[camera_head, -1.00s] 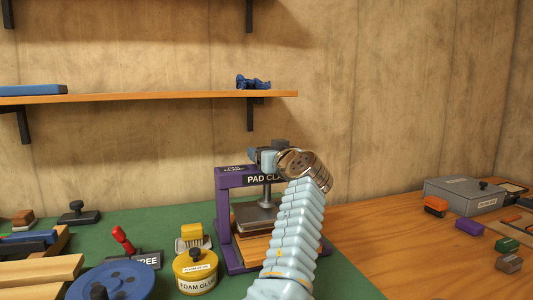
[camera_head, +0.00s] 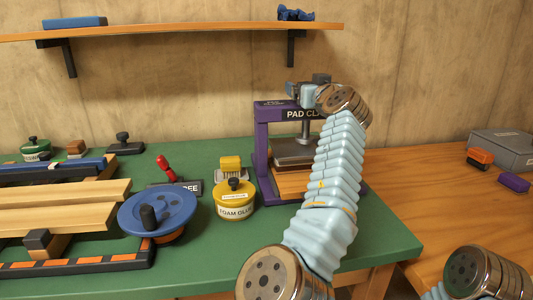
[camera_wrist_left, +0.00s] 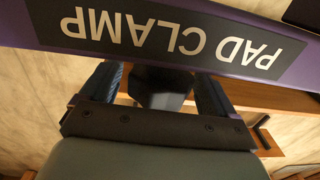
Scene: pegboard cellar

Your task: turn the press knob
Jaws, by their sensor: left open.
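The purple press (camera_head: 262,140) labelled PAD CLAMP stands at the right part of the green bench top, with a metal screw and pressing plate inside its frame. My left gripper (camera_head: 298,90) is at the top of the press frame and is open. In the left wrist view the dark press knob (camera_wrist_left: 160,86) sits between the two spread fingers, beside the upside-down PAD CLAMP label. I cannot tell whether the fingers touch it. In the head view the gripper and wrist largely hide the knob. My right gripper is not in view.
A yellow foam glue tin (camera_head: 235,200), a blue disc with a black handle (camera_head: 160,212) and a red-handled tool (camera_head: 165,168) stand left of the press. A wooden shelf (camera_head: 180,32) runs above. A grey box (camera_head: 505,150) lies at right.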

